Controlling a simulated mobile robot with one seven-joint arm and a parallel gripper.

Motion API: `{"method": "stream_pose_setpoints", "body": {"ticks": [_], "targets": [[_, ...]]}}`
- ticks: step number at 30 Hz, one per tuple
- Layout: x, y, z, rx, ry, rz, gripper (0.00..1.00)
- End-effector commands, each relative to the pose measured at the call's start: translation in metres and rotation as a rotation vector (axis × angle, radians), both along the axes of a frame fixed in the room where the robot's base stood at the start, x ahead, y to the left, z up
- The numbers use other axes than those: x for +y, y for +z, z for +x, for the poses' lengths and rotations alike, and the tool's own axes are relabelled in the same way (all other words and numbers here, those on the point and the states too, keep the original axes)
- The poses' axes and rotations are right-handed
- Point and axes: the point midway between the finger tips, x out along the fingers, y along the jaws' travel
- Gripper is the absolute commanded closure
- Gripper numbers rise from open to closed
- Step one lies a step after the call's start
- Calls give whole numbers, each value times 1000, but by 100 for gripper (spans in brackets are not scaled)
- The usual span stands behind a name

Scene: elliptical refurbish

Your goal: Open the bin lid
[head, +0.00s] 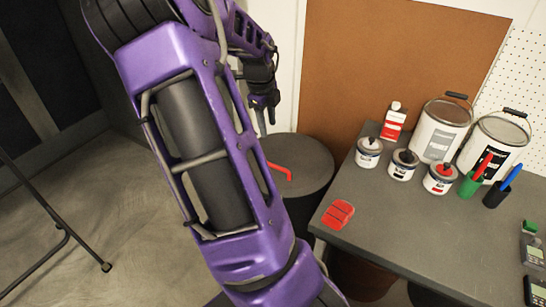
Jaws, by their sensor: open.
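The bin (309,216) is a dark grey round drum on the floor, left of the workbench. Its flat lid (308,158) looks closed. A red handle (279,171) stands out on the lid's left part. My gripper (265,122) is open and empty, fingers pointing down, above and behind the red handle in the picture and apart from the lid. My purple arm covers the bin's left side.
A grey workbench (400,225) stands right of the bin, its corner close to the lid. On it are a red sponge-like block (338,214), small cans (403,166), large paint cans (437,130) and a red-and-white bottle (393,122). A dark metal frame (62,228) stands at left.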

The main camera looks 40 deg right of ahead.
Motion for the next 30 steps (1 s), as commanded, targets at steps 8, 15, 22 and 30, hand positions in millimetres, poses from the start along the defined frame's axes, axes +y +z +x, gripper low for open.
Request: {"method": "stream_pose_setpoints", "body": {"ticks": [8,15,22,30], "targets": [[-8,-38,-4,9,-27,7,53],[-18,-90,0,8,-25,6,53],[-27,-137,3,6,-22,4,53],[-34,-169,5,4,-22,4,53]]}}
